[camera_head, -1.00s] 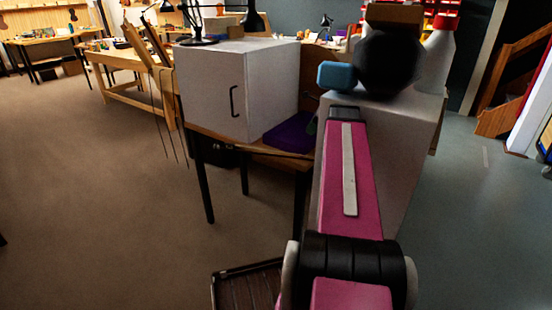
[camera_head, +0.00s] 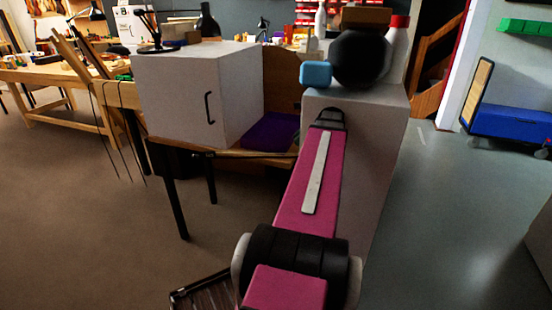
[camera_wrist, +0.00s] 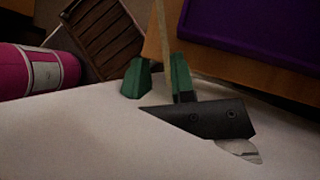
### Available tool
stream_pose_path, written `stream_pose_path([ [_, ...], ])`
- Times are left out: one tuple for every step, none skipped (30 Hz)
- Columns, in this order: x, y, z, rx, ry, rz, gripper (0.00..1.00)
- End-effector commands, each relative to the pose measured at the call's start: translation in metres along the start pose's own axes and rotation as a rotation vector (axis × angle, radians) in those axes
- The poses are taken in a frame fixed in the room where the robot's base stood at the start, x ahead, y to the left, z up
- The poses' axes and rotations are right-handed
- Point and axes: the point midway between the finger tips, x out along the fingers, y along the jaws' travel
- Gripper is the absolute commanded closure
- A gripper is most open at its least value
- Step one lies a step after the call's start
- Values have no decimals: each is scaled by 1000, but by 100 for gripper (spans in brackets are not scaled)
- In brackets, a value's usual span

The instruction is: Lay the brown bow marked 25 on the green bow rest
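In the wrist view my gripper (camera_wrist: 160,78) shows as two green fingers with a thin brown stick (camera_wrist: 160,30) running up between them. In the head view the bow (camera_head: 250,155) reaches out left from behind my pink arm, nearly level, in front of the table edge.
A white cabinet (camera_head: 180,105) and a purple mat (camera_head: 270,132) are on the table. The purple also shows in the wrist view (camera_wrist: 260,25). A white block (camera_head: 375,150) stands behind my arm, bearing a blue box (camera_head: 316,74) and black ball (camera_head: 360,58).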

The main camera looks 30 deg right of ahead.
Motion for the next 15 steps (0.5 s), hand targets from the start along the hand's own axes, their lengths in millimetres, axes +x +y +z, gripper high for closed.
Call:
stream_pose_path([
  [9, 2, 0, 1, 0, 3, 77],
  [14, 1, 1, 0, 0, 2, 77],
  [20, 1, 1, 0, 0, 2, 77],
  [24, 1, 1, 0, 0, 3, 77],
  [28, 1, 1, 0, 0, 3, 77],
  [32, 1, 1, 1, 0, 2, 77],
  [34, 0, 1, 1, 1, 1, 77],
  [35, 0, 1, 1, 1, 0, 77],
  [37, 0, 1, 1, 1, 0, 77],
  [38, 0, 2, 1, 1, 0, 77],
  [40, 0, 2, 1, 1, 0, 77],
  [43, 0, 3, 0, 1, 1, 77],
  [46, -1, 4, 0, 1, 2, 77],
  [49, -1, 5, 0, 1, 2, 77],
  [54, -2, 7, 0, 1, 2, 77],
])
